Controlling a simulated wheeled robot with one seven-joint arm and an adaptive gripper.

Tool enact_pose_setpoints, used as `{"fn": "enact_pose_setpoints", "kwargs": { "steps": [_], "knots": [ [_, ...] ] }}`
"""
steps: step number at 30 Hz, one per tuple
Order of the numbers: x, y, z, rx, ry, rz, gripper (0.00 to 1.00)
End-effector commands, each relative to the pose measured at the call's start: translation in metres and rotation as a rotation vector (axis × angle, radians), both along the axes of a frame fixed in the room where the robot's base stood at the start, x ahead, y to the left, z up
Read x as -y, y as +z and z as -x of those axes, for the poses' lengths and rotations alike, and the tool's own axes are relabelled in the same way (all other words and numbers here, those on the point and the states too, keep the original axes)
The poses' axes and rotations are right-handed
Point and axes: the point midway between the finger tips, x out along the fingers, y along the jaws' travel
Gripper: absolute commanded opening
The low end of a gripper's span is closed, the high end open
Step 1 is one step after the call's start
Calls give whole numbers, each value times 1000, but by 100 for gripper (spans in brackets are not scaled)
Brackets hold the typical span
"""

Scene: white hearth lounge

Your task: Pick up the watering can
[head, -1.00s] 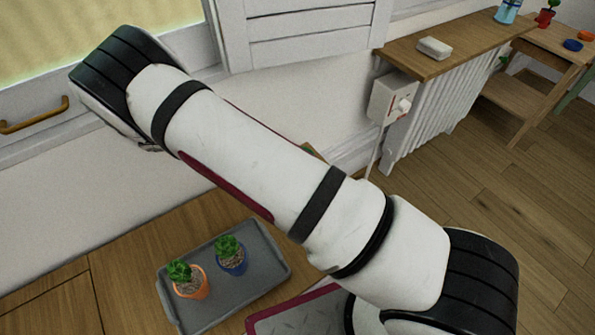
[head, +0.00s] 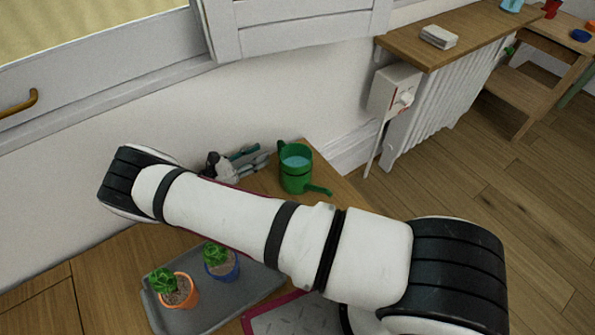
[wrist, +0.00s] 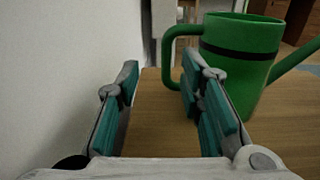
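The green watering can (head: 296,172) stands upright on the wooden table top, with light blue inside it and its spout pointing right. In the wrist view the can (wrist: 242,50) is ahead and to the right, with a dark band around it and its handle (wrist: 168,62) on the left side. My gripper (head: 261,157) is just left of the can in the head view, low over the table. In the wrist view my gripper (wrist: 160,80) is open, with teal pads apart and nothing between them. The handle appears just beyond the fingertips, nearer the right finger; contact is not clear.
A white wall (wrist: 65,70) runs close along the gripper's left. A grey tray (head: 190,318) with two potted plants (head: 178,290) (head: 222,263) is below my arm. A radiator (head: 445,100) under a wooden shelf (head: 470,35) is beyond the table's right end.

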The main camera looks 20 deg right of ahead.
Motion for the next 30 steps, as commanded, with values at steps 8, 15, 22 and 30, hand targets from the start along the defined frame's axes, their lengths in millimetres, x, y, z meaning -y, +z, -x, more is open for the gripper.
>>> {"fn": "enact_pose_setpoints", "kwargs": {
  "steps": [8,15,22,30],
  "knots": [
    [25,0,-4,0,0,-1,35],
    [56,-5,-2,-1,-3,1,35],
    [76,-5,-7,1,-1,-1,35],
    [76,-4,-7,1,-1,-1,25]
  ]
}}
